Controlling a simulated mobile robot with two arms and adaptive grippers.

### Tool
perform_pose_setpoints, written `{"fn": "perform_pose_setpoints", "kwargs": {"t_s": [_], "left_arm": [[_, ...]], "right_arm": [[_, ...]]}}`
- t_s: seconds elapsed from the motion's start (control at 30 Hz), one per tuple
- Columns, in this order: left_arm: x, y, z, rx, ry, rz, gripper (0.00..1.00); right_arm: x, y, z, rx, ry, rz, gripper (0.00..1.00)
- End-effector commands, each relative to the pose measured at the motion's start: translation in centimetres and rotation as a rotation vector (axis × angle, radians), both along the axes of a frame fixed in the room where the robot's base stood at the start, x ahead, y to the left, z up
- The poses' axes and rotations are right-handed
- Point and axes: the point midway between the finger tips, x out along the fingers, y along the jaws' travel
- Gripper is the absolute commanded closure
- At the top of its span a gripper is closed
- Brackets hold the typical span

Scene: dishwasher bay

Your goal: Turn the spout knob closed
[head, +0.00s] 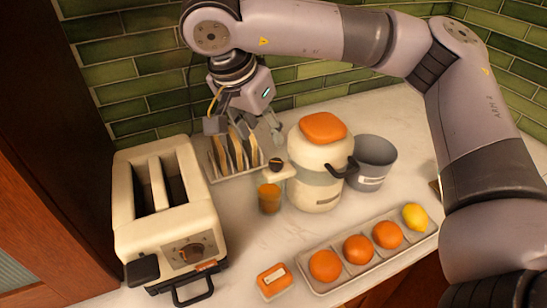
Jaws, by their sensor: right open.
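The white juicer (318,190) with an orange lid stands in the middle of the counter. Its pale spout (284,176) sticks out to the left and carries a small dark spout knob (276,164) on top. A glass of orange juice (269,198) stands under the spout. My right gripper (244,131) is open, with its fingers apart above the toast rack, behind and left of the knob and not touching it. I cannot tell whether anything is between the fingers. My left gripper is not in view.
A toast rack (218,176) with several slices stands left of the juicer. A cream toaster (165,215) stands at the left. A grey pot (373,160) is right of the juicer. A tray (318,284) of oranges and a lemon, and an orange box (273,281), lie in front.

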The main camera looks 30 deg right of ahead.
Motion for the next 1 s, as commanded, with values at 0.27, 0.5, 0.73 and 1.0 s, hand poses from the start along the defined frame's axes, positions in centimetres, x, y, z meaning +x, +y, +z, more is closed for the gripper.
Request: {"fn": "perform_pose_setpoints", "kwargs": {"t_s": [0.27,0.5,0.73,1.0], "left_arm": [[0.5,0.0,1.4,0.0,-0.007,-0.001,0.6],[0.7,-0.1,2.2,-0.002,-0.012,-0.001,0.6],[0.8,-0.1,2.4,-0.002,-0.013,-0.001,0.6],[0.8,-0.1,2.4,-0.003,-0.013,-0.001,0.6]], "right_arm": [[1.0,-2.1,-5.5,0.0,0.005,0.0,0.54],[1.8,-3.3,-9.2,0.001,0.003,0.0,0.54],[2.1,-3.8,-10.5,0.002,-0.001,0.002,0.54],[2.1,-3.8,-10.6,0.002,0.0,0.002,0.56]]}}
